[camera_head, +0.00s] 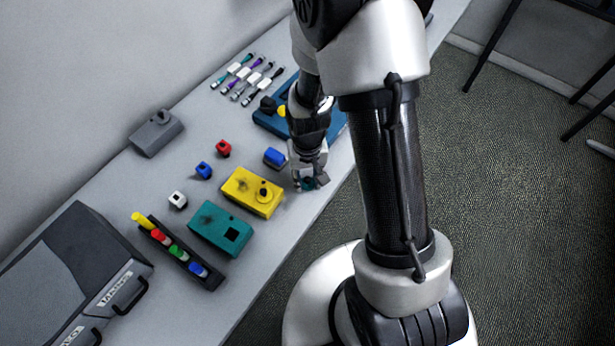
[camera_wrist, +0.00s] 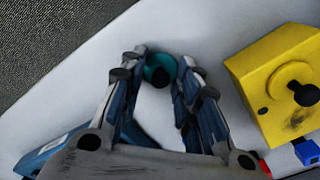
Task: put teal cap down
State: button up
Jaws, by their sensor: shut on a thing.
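The teal cap (camera_wrist: 160,72) sits between my fingertips in the wrist view. It is small and round with a dark centre. In the head view the teal cap (camera_head: 308,184) shows as a small patch at the end of my gripper (camera_head: 312,177), which points down low over the table's front edge, right of the yellow box. The gripper is shut on the cap. My fingers hide part of the cap, and I cannot tell whether its underside touches the table.
The yellow box (camera_head: 252,192) with a black knob stands to the left, beside the teal box (camera_head: 220,228).

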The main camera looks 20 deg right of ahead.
jog(key=shift+f, duration=0.2)
jog(key=o, duration=0.7)
notch_tip(320, 180, up, 12)
jog(key=r+p, duration=0.1)
jog(key=p, duration=0.3)
notch_tip(320, 180, up, 14)
jog(key=t, duration=0.2)
send_over(307, 179)
jog(key=s, duration=0.5)
jog(key=s+r+t, duration=0.1)
jog(key=s+r, duration=0.1)
jog(key=s, duration=0.1)
jog(key=s+r+n, duration=0.1)
jog(key=s+r, duration=0.2)
jog(key=s+r+t, duration=0.1)
jog(key=s+r, duration=0.2)
jog(key=s, duration=0.1)
jog(key=shift+d+n+t, duration=0.15)
jog(key=shift+n+t, duration=0.15)
jog(key=shift+n, duration=0.1)
